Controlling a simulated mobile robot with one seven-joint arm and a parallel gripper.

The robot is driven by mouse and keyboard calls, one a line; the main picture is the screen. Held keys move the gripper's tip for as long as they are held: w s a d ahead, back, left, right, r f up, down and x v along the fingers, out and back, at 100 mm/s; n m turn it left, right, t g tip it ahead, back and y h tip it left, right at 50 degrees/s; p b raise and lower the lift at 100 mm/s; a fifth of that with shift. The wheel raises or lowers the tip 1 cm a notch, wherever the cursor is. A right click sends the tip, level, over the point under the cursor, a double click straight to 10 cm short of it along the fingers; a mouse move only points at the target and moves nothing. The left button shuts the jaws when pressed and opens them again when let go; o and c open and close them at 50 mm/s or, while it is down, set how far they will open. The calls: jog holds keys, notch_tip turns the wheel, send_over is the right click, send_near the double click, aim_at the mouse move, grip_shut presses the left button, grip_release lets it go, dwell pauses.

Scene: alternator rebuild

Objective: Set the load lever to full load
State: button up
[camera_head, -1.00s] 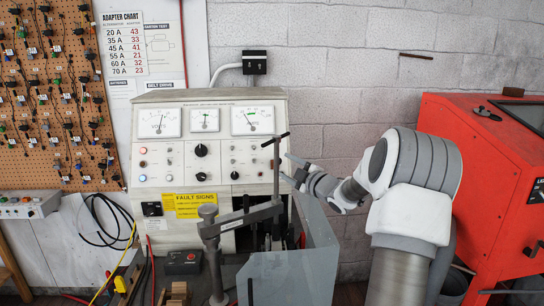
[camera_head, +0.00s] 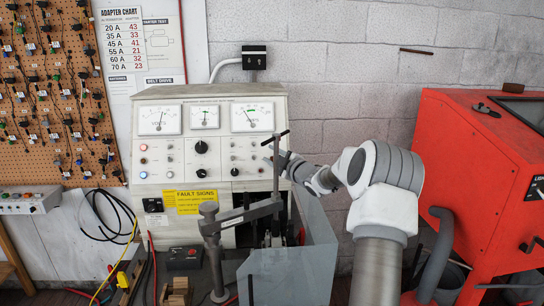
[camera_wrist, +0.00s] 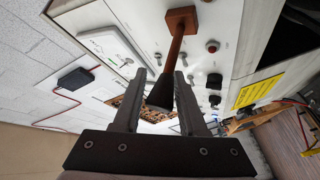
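The load lever (camera_wrist: 175,48) shows in the wrist view as a brown rod from a square base on the pale panel, ending in a black tapered grip (camera_wrist: 161,93). My gripper (camera_wrist: 166,75) has its two fingers apart, one on each side of this grip. I cannot tell whether either finger touches it. In the head view my gripper (camera_head: 273,160) is at the right side of the test bench panel (camera_head: 222,155), partly behind a T-handled upright rod (camera_head: 276,185). The lever is not clearly visible there, and its load marking cannot be read.
A clamp arm (camera_head: 243,215) and a clear guard (camera_head: 290,272) stand in front of the bench, below my gripper. Meters (camera_head: 252,118) and small switches crowd the panel. A red cabinet (camera_head: 470,180) stands on the right.

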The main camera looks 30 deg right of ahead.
grip_shut()
dwell(1.1)
